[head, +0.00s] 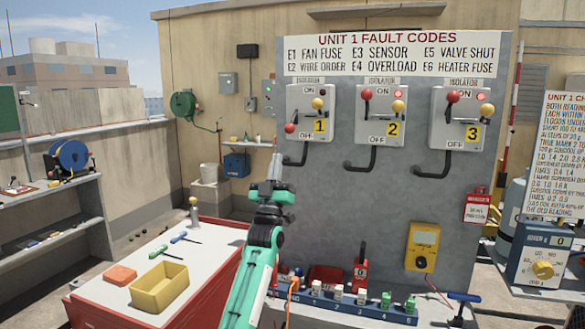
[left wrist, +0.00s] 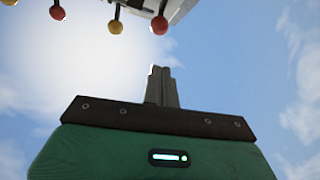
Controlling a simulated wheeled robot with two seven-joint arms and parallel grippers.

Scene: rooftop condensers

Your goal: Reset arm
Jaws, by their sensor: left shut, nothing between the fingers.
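Isolators 2 (head: 378,128) and 3 (head: 455,130) have red knobs (head: 367,94) (head: 452,96) up near ON, with red lamps lit. Red and yellow knobs (left wrist: 159,25) show at the top of the wrist view. My right gripper is not in view.
A red cabinet (head: 215,240) at lower left bears a yellow bin (head: 160,290) and screwdrivers. A bench before the panel holds numbered blocks and a T-handle tool (head: 463,300). A yellow meter (head: 423,246) hangs on the panel. Shelves (head: 60,200) stand left.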

